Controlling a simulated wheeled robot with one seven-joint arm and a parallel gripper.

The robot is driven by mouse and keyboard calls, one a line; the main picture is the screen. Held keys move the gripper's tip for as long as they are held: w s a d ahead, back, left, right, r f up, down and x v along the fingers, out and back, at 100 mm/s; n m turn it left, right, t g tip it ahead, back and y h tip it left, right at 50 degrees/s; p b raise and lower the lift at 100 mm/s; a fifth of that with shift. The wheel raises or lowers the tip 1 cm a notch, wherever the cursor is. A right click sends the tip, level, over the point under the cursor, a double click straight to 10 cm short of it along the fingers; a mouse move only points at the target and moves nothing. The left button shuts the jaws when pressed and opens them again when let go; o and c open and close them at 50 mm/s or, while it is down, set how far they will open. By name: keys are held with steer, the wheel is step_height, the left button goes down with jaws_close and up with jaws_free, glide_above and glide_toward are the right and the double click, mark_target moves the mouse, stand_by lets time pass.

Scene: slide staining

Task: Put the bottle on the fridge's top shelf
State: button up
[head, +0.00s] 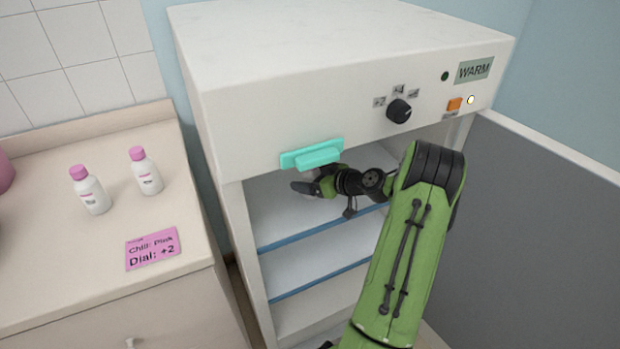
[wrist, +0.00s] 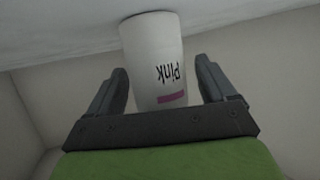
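A white bottle marked "Pink" (wrist: 152,55) with a pink band is in the wrist view, inverted in the picture. Its base meets a pale surface at the top of that view; its cap end is hidden behind my gripper. My gripper (wrist: 160,88) has one finger on each side of the bottle, with a narrow gap on both sides. In the head view my gripper (head: 305,188) reaches into the upper compartment of the open fridge (head: 230,120), above the top shelf (head: 272,222). The bottle is mostly hidden there.
The fridge door (head: 560,220) stands open at the right. A teal handle (head: 313,154) hangs over the opening near my gripper. The dial (head: 398,111) is on the front panel. Two pink-capped bottles (head: 90,190) (head: 146,172) and a pink card (head: 153,248) are on the counter.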

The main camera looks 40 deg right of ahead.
steer(key=shift+s+r+p, duration=0.15)
steer(key=shift+r+p, duration=0.1)
steer(key=shift+p, duration=0.05)
steer(key=p+v, duration=0.1)
steer(key=v, duration=1)
steer(key=shift+s, duration=0.35)
